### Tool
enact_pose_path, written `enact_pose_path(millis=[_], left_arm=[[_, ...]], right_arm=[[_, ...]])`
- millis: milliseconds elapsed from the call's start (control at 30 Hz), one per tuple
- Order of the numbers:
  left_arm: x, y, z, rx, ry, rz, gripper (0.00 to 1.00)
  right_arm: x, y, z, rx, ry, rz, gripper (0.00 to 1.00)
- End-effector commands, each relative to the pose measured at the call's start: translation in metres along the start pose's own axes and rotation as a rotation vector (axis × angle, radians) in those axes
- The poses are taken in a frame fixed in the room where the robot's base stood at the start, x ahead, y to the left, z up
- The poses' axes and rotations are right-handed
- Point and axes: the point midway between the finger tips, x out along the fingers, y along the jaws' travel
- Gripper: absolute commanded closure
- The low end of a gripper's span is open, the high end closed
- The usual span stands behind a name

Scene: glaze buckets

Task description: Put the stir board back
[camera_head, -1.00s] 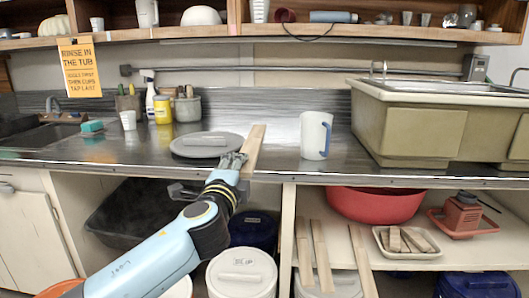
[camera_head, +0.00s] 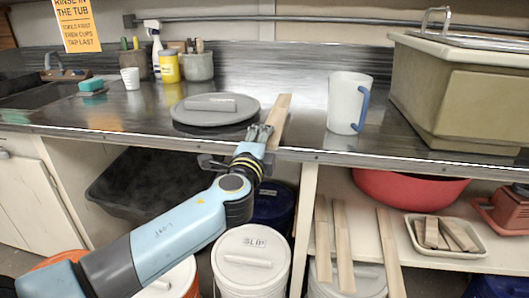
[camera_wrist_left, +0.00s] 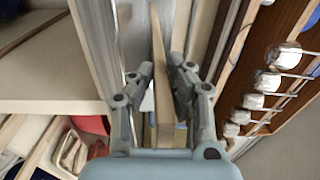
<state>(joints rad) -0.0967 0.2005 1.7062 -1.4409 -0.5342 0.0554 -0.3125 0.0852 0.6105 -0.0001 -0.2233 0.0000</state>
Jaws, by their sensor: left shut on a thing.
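The stir board (camera_head: 282,112) is a pale, narrow wooden slat at the counter's front edge, right of a grey round lid (camera_head: 194,109). My left gripper (camera_head: 262,133) is shut on it near its front end, and the board points away toward the back. I cannot tell whether the board touches the counter. In the left wrist view the board (camera_wrist_left: 164,118) runs between the two fingers of my left gripper (camera_wrist_left: 160,80). Similar wooden slats (camera_head: 343,245) lean on the lower shelf, right of a white lidded bucket (camera_head: 251,272) labelled SLIP. My right gripper is not in view.
A white jug (camera_head: 345,103) with a blue handle stands on the counter (camera_head: 300,110). A large beige sink (camera_head: 470,100) is at the right. Below are a black tub (camera_head: 140,185), a red basin (camera_head: 400,188) and a tray of wood blocks (camera_head: 470,250).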

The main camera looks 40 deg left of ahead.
Motion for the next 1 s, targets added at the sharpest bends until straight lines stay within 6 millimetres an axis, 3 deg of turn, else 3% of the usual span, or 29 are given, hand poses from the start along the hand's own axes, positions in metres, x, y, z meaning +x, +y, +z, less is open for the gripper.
enact_pose_path(millis=[100,200,433,467,633,1000], left_arm=[[-0.001,0.022,0.000,0.002,0.000,0.003,1.00],[-0.001,0.032,0.000,0.001,0.000,0.001,1.00],[-0.002,0.033,0.000,0.000,0.001,0.000,1.00],[-0.002,0.033,0.000,0.000,0.001,0.001,0.84],[-0.002,0.033,0.000,0.000,0.001,0.001,0.63],[-0.011,0.035,0.000,-0.001,0.001,0.003,0.63]], right_arm=[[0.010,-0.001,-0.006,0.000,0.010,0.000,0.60],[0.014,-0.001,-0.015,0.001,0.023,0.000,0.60],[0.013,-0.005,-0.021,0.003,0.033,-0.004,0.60],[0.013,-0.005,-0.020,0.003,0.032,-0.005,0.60],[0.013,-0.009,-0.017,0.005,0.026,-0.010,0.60],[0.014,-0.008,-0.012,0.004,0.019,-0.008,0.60]])
